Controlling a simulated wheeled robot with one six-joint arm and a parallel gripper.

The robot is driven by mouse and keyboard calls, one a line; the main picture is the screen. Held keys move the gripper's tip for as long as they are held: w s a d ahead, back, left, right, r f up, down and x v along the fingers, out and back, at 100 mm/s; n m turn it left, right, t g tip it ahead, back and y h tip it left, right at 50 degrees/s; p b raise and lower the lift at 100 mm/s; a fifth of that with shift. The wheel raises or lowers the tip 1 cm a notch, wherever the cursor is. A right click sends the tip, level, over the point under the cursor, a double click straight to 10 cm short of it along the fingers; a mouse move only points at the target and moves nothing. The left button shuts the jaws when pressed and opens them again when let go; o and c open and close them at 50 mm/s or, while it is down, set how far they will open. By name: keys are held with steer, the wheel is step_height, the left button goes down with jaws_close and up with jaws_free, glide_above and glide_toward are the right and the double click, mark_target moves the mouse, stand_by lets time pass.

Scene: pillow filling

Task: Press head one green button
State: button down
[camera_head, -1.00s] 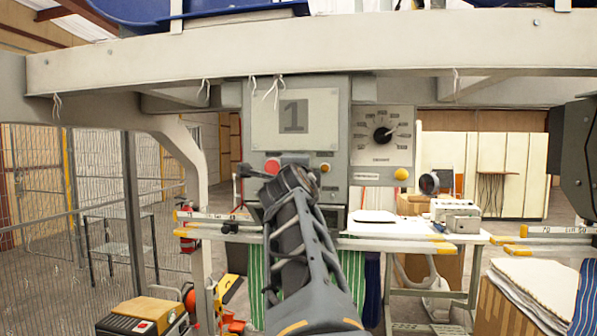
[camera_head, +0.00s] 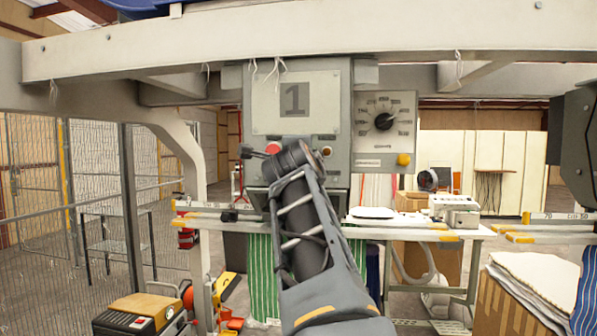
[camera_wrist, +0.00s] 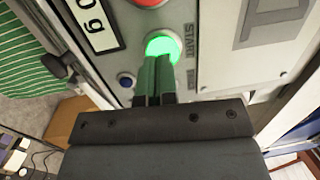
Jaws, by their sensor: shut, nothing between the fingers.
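The head one panel (camera_head: 258,92) carries a plate with a large "1" (camera_head: 295,98). In the wrist view the green button (camera_wrist: 163,44) is a lit round button beside the word START. My gripper (camera_wrist: 164,58) is shut with its two dark fingers together and empty. Its fingertips overlap the lower part of the green button; whether they touch or press it I cannot tell. In the head view my arm covers the green button and my gripper.
A red button (camera_wrist: 150,2) sits just above the green one, also visible in the head view (camera_head: 273,148). A blue button (camera_wrist: 126,80) and a black lever (camera_wrist: 55,65) are nearby. A dial (camera_head: 384,121) is right of the panel. A beam (camera_head: 180,62) crosses above.

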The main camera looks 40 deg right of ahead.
steer(key=r+b+v, duration=0.1)
steer(key=b+v, duration=0.4)
steer(key=v, duration=0.7)
steer(key=shift+s+a+f, duration=0.2)
steer(key=shift+a, duration=0.05)
